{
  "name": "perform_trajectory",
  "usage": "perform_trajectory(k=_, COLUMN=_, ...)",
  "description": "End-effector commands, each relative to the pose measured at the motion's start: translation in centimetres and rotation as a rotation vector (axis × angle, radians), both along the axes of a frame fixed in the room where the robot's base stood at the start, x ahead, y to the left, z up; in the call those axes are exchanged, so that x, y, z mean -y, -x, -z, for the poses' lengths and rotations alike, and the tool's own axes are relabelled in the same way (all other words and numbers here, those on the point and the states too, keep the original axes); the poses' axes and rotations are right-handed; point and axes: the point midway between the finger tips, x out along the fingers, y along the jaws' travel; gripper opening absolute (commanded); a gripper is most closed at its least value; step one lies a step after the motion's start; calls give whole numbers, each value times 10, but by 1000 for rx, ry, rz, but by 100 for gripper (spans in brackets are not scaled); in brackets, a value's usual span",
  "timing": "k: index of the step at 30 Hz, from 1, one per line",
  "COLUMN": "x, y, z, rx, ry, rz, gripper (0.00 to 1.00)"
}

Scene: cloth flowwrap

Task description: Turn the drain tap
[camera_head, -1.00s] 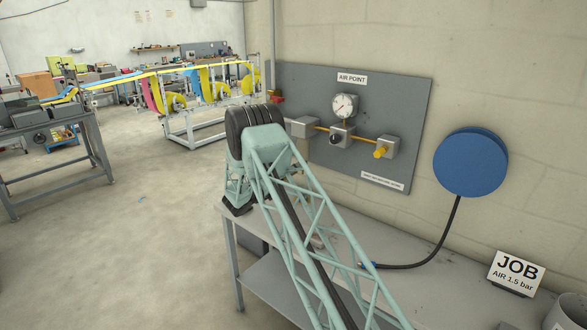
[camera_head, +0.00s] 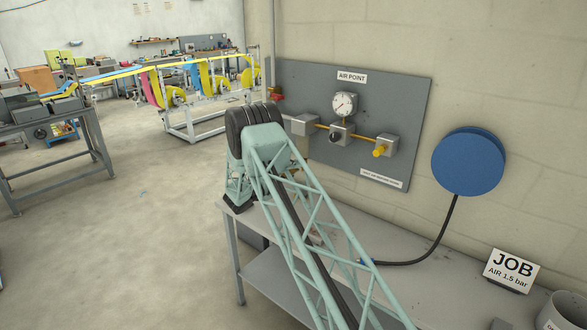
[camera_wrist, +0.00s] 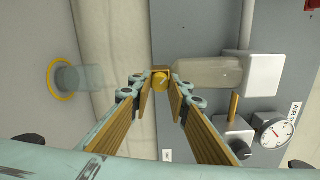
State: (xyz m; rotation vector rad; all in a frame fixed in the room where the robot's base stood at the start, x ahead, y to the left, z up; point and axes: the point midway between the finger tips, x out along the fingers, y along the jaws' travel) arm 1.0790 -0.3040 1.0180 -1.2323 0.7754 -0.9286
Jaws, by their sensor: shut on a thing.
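The yellow drain tap (camera_wrist: 161,80) shows in the wrist view at the lower end of a cloudy clear bowl (camera_wrist: 208,72). The bowl hangs from a grey filter block (camera_wrist: 262,74), and this view is turned sideways. My gripper (camera_wrist: 160,88) is shut on the tap, one finger on each side of it. In the head view the filter block (camera_head: 304,124) shows at the left of the air panel.
The grey air panel (camera_head: 375,84) carries a gauge (camera_head: 344,103), a black knob (camera_wrist: 241,150) and a yellow-knobbed outlet block (camera_head: 388,146). A blue disc (camera_head: 468,162) with a black hose is on the wall. A bench (camera_head: 410,275) stands underneath.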

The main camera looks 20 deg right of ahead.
Motion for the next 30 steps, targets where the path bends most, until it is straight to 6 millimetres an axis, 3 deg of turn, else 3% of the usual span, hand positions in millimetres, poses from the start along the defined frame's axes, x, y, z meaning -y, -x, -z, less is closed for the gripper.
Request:
perform_trajectory(k=6, x=0, y=0, z=0, rx=0, ry=0, rz=0, gripper=6)
perform_trajectory(k=7, x=0, y=0, z=0, rx=0, ry=0, rz=0, gripper=17)
perform_trajectory(k=12, x=0, y=0, z=0, rx=1, ry=0, rz=0, gripper=30)
perform_trajectory(k=23, x=-2, y=1, z=0, rx=1, ry=0, rz=0, gripper=30)
perform_trajectory(k=30, x=-14, y=6, z=0, rx=1, ry=0, rz=-2, gripper=30)
